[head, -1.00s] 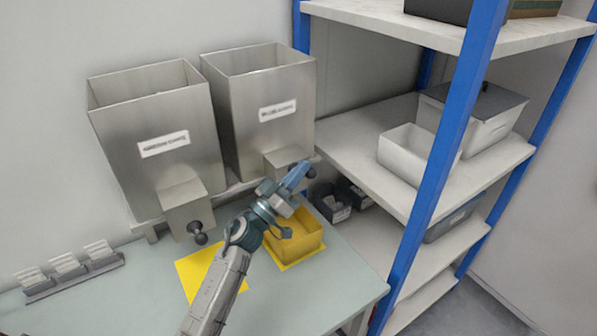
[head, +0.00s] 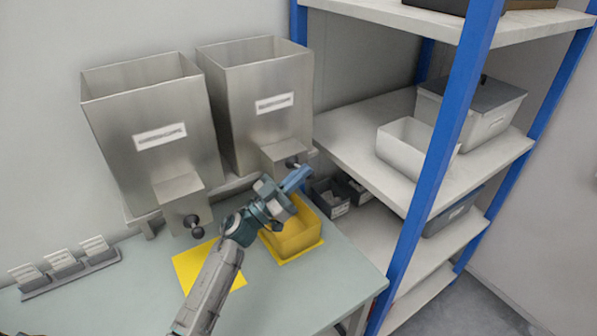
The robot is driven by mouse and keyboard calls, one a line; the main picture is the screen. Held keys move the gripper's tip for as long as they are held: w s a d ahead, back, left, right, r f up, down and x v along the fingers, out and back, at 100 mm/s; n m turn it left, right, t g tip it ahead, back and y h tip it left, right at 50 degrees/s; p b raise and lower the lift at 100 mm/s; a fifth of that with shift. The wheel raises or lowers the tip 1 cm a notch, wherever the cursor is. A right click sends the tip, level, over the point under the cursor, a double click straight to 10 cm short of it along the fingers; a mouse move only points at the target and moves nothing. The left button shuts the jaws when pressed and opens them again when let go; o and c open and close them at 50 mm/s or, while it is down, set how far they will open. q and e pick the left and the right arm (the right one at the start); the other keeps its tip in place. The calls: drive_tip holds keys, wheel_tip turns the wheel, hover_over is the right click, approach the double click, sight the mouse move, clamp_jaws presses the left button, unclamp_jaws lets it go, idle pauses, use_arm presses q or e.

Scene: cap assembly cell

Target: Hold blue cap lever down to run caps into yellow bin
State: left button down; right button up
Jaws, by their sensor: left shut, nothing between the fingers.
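Two metal hoppers stand side by side at the back of the bench; their label text is too blurred to read. The right hopper (head: 238,130) has an outlet box (head: 281,156) with a dark lever pivot (head: 292,163). The yellow bin (head: 292,242) sits on the bench below this outlet, partly behind my left gripper. I see no caps in its visible part. My right gripper is not in view.
The left hopper (head: 112,121) has its own lever knob (head: 197,232) over a bare yellow mat (head: 190,266). A card rack (head: 70,274) stands at the left. A blue-posted shelf (head: 437,160) with bins stands close on the right. The bench front is mostly clear.

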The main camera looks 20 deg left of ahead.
use_arm(q)
drive_tip(key=shift+f+m+g+h+b, duration=0.5)
drive_tip(key=shift+f+m+g, duration=0.4)
drive_tip(key=shift+m, duration=0.75)
drive_tip(key=shift+f+m+g+h+b, duration=0.35)
drive_tip(key=shift+f+m+g+h, duration=0.5)
drive_tip(key=shift+m, duration=0.75)
drive_tip(key=shift+f+m+g+h+b, duration=0.45)
drive_tip(key=shift+f+m+g, duration=0.45)
drive_tip(key=shift+m, duration=0.75)
drive_tip(key=shift+r, duration=0.15)
